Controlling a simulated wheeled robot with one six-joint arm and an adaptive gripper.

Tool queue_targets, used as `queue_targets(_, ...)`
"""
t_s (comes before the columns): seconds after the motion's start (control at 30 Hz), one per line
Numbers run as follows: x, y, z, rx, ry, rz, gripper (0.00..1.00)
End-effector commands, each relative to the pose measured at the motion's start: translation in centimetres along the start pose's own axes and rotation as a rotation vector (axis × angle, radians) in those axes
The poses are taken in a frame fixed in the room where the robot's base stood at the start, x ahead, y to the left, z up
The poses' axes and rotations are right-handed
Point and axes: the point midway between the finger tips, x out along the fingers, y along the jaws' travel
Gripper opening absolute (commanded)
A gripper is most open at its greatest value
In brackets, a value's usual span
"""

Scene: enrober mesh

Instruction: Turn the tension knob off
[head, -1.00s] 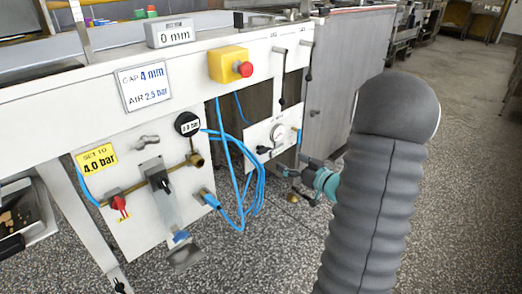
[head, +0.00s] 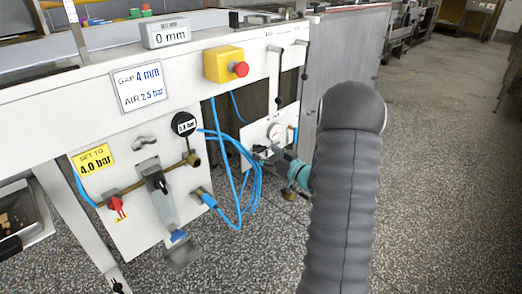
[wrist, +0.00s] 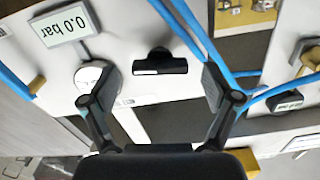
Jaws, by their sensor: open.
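In the wrist view a black bar-shaped knob (wrist: 160,64) on a white panel (wrist: 140,22) lies between my fingers; I take it as the tension knob. Its bar runs across the picture. My gripper (wrist: 160,74) is open, one finger on each side of the knob, with gaps on both sides; I cannot tell how deep the fingertips are. In the head view my gripper (head: 268,157) is at the small white panel (head: 253,132) below the machine frame and hides the knob there.
A round gauge (wrist: 92,76) and a 0.0 bar display (wrist: 62,22) sit close to the left finger in the wrist view. Blue hoses (wrist: 185,30) pass near the right finger. A yellow box with a red button (head: 224,65) is above. Open floor (head: 430,180) lies right.

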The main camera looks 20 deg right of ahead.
Motion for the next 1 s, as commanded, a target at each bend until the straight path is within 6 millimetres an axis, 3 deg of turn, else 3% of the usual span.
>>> queue_targets(0.2,2.2,0.0,0.1,0.0,-0.001,-0.001,0.88)
queue_targets(0.57,2.6,0.0,0.0,-0.001,0.0,0.0,0.88)
queue_targets(0.8,2.6,0.0,0.0,-0.001,-0.001,0.0,0.3)
queue_targets(1.0,2.6,0.0,0.1,-0.005,0.0,0.0,0.27)
